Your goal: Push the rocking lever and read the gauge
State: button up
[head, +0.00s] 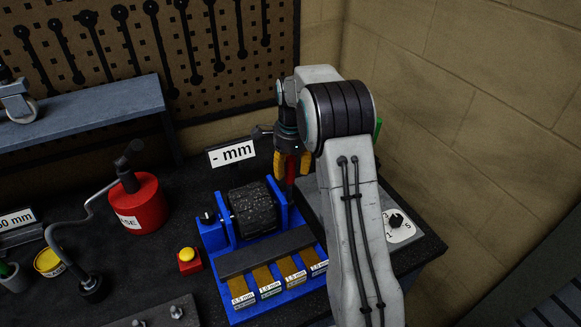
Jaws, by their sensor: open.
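The blue stand (212,236) with a black roller (253,210) sits on the dark bench. A white sign reading "- mm" (231,153) stands behind it. My gripper (292,168), with yellow-orange fingers, points down behind and right of the roller. Its fingers are apart. A thin red upright piece (290,172) shows between or behind them; I cannot tell if it is the rocking lever or if the fingers touch it. My arm hides much of the area to the right.
Labelled strips (270,279) lie at the stand's front. A yellow button on a red box (188,258) and a red can (138,205) are to the left. A grey box with a dial (400,226) is partly behind my arm. A shelf (85,112) is upper left.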

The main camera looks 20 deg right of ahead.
jog(key=shift+f, duration=0.55)
jog(key=shift+o, duration=0.2)
grip_shut()
